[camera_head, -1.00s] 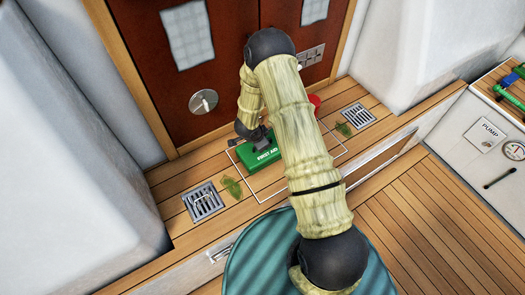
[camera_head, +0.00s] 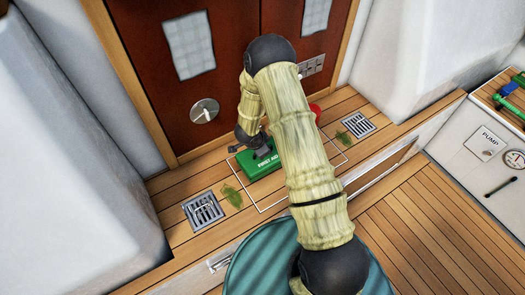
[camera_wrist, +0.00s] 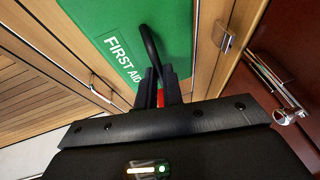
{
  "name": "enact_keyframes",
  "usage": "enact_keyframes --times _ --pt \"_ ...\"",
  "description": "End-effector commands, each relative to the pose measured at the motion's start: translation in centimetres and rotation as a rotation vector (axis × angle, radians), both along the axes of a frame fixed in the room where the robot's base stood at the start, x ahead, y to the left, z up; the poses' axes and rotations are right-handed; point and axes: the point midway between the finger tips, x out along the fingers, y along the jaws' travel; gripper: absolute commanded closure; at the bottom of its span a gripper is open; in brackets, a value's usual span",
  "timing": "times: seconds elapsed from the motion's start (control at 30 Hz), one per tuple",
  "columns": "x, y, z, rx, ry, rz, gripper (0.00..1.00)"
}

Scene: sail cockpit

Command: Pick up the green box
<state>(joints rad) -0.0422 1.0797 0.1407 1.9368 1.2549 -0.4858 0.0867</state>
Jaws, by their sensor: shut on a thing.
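The green box (camera_head: 262,172) with white "FIRST AID" lettering is on or just above the wooden ledge in front of the dark red doors; I cannot tell whether its underside touches. In the wrist view the green box (camera_wrist: 125,25) fills the top middle, with its dark curved handle near the fingers. My gripper (camera_head: 259,148) is over the top of the box. In the wrist view my gripper (camera_wrist: 160,82) is shut on the dark handle. My arm hides part of the box's right side and the ledge behind it.
Metal drain grates lie on the ledge at left (camera_head: 203,210) and right (camera_head: 357,124). Green leafy scraps (camera_head: 232,196) lie near them. A red object (camera_head: 315,110) shows partly behind my arm. White walls flank the ledge. A white outline (camera_head: 262,209) marks the ledge around the box.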

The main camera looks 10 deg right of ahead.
Motion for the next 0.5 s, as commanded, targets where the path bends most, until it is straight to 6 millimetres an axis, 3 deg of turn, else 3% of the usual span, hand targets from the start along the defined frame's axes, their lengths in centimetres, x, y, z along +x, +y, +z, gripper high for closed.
enact_keyframes --times 0.3,0.5 --pt "0.2 0.0 6.4 -0.001 -0.007 -0.001 1.0" --pt "0.1 0.0 8.3 0.001 -0.005 -0.001 1.0"
